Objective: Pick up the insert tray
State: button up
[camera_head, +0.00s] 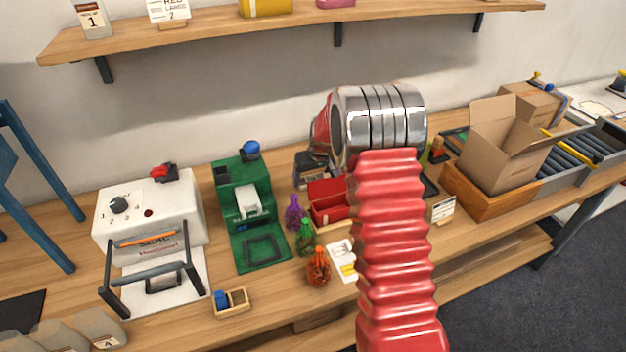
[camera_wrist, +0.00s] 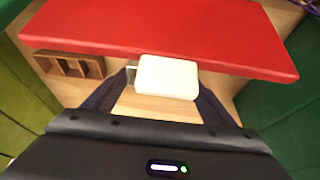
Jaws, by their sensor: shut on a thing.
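The insert tray (camera_wrist: 215,30) appears as a broad red piece across the top of the wrist view, with a white block (camera_wrist: 168,77) at its near edge. My gripper (camera_wrist: 166,84) is shut on that white block, one dark finger on each side. In the head view a red tray (camera_head: 328,190) shows left of my arm, partly hidden by it. My gripper's dark body (camera_head: 311,166) is just above it, with the fingers hidden. I cannot tell how far the tray is off the bench.
Purple, green and orange net bags (camera_head: 318,267) stand near the front. A green machine (camera_head: 243,205) and a white sealer (camera_head: 150,218) are to the left. A cardboard box (camera_head: 500,145) is to the right. A shelf (camera_head: 290,30) runs above the bench.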

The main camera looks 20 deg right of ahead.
notch_tip(320, 180, up, 10)
dwell(0.5)
dwell(0.5)
